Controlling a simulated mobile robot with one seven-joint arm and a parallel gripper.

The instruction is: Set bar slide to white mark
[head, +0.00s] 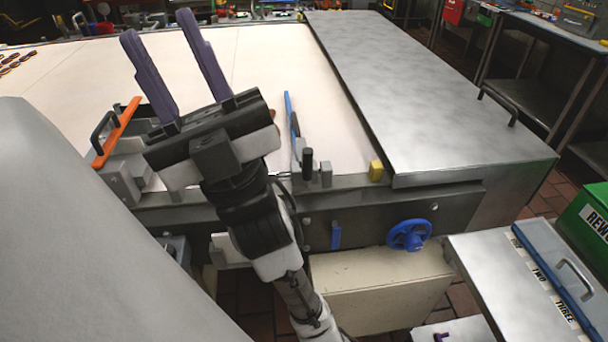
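My gripper (158,24) is raised over the left part of the pale table surface. Its two purple fingers point up the picture, spread apart with nothing between them. An orange bar (117,132) with a black handle (103,131) lies left of my gripper's body, on grey blocks. A thin blue bar (291,118) stands right of my gripper, near a black knob (307,163) on a grey fixture. I cannot tell which of these is the bar slide. I cannot make out a white mark. My gripper and arm hide part of the front edge between the two bars.
A blue handwheel (409,235) and a small blue lever (336,235) are on the front panel. A yellow block (376,171) sits on the front rail. A metal cover (430,80) fills the right side. Brown round pieces (14,61) lie far left. A green box (592,225) stands right.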

